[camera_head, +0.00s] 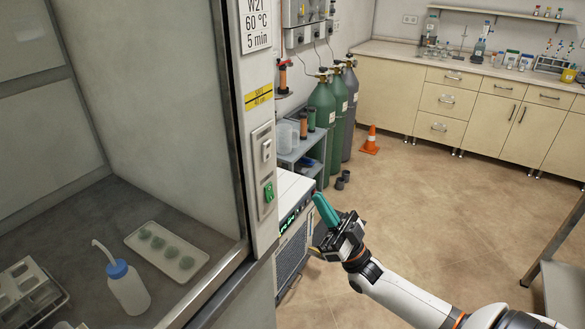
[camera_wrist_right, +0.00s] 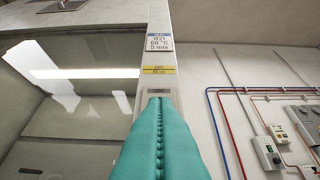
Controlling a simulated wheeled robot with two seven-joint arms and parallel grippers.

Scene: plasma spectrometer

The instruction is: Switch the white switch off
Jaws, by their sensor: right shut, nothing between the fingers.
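The white switch (camera_head: 266,150) sits in the upper part of a light panel on the fume hood's front post. A green switch (camera_head: 268,192) is just below it on the same panel. My right gripper (camera_head: 318,198) is shut and empty, its teal fingers together, to the right of the panel and apart from it in the head view. In the right wrist view the closed teal fingers (camera_wrist_right: 158,105) point up along the post and hide the switches. My left gripper is not in view.
The fume hood (camera_head: 120,180) at left holds a wash bottle (camera_head: 128,290) and a white tray (camera_head: 167,252). A white instrument (camera_head: 292,225) stands right of the post. Gas cylinders (camera_head: 322,105) and an orange cone (camera_head: 370,140) are behind.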

